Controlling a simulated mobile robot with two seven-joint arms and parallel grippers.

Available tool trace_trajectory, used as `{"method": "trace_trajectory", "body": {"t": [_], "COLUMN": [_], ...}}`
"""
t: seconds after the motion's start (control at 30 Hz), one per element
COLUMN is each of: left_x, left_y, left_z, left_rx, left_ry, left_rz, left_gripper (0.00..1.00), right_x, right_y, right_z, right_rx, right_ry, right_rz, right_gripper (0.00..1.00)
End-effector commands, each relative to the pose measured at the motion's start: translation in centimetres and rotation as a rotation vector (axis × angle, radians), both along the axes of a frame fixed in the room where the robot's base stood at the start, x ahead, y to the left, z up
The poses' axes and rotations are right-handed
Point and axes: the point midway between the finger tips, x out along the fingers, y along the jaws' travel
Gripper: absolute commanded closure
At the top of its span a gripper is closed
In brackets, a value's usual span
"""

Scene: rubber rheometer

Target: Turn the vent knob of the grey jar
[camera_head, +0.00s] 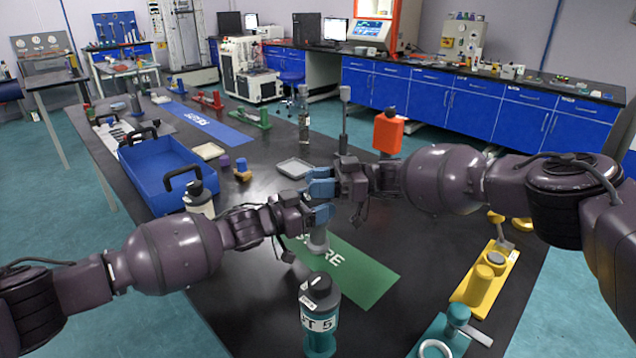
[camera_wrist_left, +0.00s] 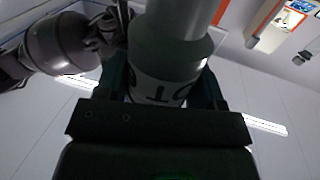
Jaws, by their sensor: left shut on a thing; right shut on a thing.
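The grey jar (camera_head: 318,242) stands upright over the green mat (camera_head: 362,268) at the middle of the table. My left gripper (camera_head: 320,213) is shut around its body. In the left wrist view the grey jar (camera_wrist_left: 172,55) sits between the fingers, and part of its dark lettering shows upside down. My right gripper (camera_head: 320,184) is just above the left one, shut at the jar's top. The vent knob is hidden behind the fingers. I cannot tell whether the jar's base touches the mat.
A teal jar (camera_head: 320,325) stands close in front of the mat. A white jar with a dark cap (camera_head: 198,200) and a blue tray (camera_head: 150,182) are left. A grey dish (camera_head: 294,168) and an orange bottle (camera_head: 388,134) are behind. A yellow stand (camera_head: 470,290) is right.

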Motion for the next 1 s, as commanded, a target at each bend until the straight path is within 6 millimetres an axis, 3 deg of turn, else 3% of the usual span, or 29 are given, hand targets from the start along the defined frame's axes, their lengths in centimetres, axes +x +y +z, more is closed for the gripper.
{"method": "trace_trajectory", "body": {"t": [0.5,1.0], "left_x": [-0.18,-0.22], "left_y": [-0.17,-0.23], "left_z": [-0.04,-0.04], "left_rx": [0.000,-0.002], "left_ry": [-0.001,-0.001], "left_rz": [-0.005,-0.007], "left_gripper": [0.65,0.65], "right_x": [0.25,0.07], "right_y": [0.00,-0.13], "right_z": [-0.07,-0.01], "right_rx": [-0.001,-0.004], "right_ry": [-0.002,-0.001], "right_rz": [0.176,0.229], "right_gripper": [0.89,0.89]}}
